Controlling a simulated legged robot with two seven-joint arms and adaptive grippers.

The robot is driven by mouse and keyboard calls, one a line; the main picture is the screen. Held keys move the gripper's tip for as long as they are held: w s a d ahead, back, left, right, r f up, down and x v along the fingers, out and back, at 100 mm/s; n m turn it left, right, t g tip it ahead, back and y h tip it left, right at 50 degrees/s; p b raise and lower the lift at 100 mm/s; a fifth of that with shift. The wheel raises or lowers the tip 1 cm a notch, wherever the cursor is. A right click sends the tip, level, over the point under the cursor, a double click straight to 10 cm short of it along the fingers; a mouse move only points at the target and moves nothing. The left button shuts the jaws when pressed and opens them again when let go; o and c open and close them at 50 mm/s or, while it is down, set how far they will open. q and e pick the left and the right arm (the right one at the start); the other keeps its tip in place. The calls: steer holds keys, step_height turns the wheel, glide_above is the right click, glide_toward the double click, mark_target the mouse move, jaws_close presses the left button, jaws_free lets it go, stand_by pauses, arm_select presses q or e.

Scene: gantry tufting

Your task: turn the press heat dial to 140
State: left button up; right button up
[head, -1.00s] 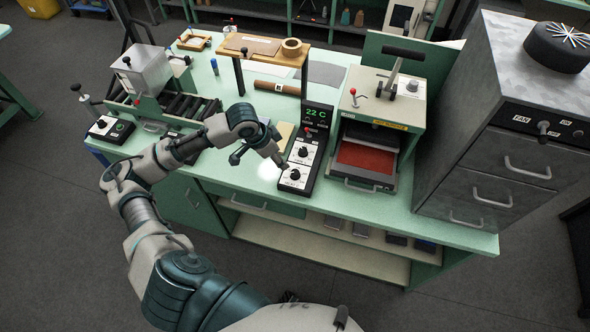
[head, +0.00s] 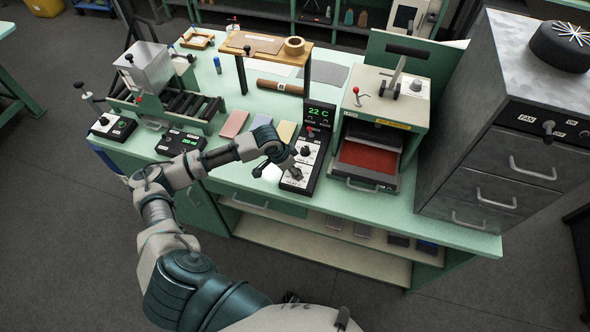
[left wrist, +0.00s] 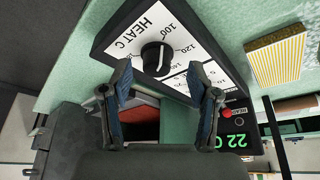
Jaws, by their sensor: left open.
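The press control box (head: 311,140) stands on the bench left of the press, with a green 22 C readout (head: 317,113). In the left wrist view, the black heat dial (left wrist: 155,58) sits on a white "HEAT C" plate with 100, 120 and 140 marks. A white pointer line shows on its knob. My left gripper (left wrist: 158,70) is open, with one fingertip on each side of the dial; I cannot tell whether they touch it. The upper dial (head: 305,151) is visible. My right gripper is out of view.
The heat press (head: 382,120) with a red pad stands close to the right of the box. A red knob (left wrist: 226,113) is on the box near the readout. Coloured pads (head: 235,123) lie to the left. A grey drawer cabinet (head: 490,150) stands far right.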

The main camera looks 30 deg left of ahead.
arm_select(q)
steer(key=shift+w+d+f, duration=0.25)
steer(key=shift+d+f, duration=0.1)
steer(key=shift+f, duration=0.3)
